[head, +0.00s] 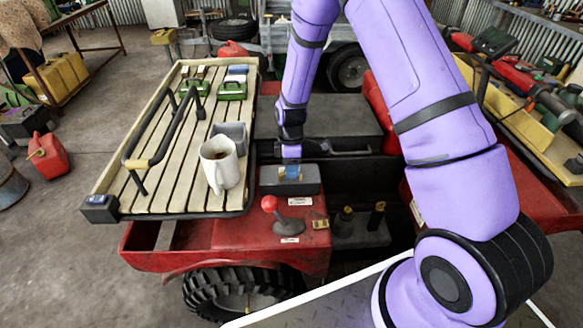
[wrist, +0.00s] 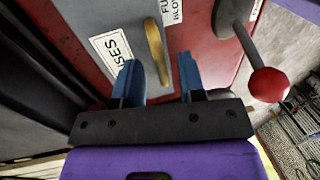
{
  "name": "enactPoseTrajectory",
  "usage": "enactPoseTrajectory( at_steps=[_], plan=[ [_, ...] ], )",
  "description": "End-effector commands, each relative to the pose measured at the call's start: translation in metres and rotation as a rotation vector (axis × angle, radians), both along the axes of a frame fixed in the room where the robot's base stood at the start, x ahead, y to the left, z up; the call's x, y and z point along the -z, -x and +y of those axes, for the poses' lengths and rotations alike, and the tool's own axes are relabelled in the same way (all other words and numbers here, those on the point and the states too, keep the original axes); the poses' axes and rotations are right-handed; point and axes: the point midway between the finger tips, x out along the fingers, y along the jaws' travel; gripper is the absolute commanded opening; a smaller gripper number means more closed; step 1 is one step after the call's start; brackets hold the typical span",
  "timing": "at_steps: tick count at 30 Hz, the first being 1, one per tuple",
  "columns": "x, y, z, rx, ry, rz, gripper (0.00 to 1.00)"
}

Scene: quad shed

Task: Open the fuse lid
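The fuse lid is the top of a dark grey box (head: 305,186) on the red body of the quad, right of the slatted rack. In the wrist view the grey lid (wrist: 120,18) carries a white "FUSES" label (wrist: 110,47) and a brass-coloured bar handle (wrist: 154,45). The lid looks shut. My gripper (head: 289,172) is over the box in the head view. In the wrist view my gripper (wrist: 158,70) is open, with its blue fingers on either side of the handle's near end and gaps to both. I cannot tell its height above the lid.
A red-knobbed lever (head: 270,203) stands in front of the box; its knob (wrist: 269,84) is right of my gripper in the wrist view. A white mug (head: 219,165) and a grey container (head: 232,134) stand on the rack (head: 150,188) to the left. A dark open well lies right.

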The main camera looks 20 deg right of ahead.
Motion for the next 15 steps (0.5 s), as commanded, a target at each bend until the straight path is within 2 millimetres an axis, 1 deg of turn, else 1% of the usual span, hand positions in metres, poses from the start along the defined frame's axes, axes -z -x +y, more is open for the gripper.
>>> enactPoseTrajectory(
  at_steps=[7,8,9,12,15],
  plan=[
    [0.0004,0.0001,0.0000,0.000,0.000,0.000,0.37],
    [0.0004,0.0001,0.0000,0.000,0.000,0.000,0.30],
    [0.0003,0.0001,-0.0001,0.000,0.000,0.000,0.21],
    [0.0002,0.0000,0.0000,0.000,0.000,0.000,0.00],
    [0.0002,-0.0001,0.0000,0.000,0.000,0.000,0.00]
  ],
)
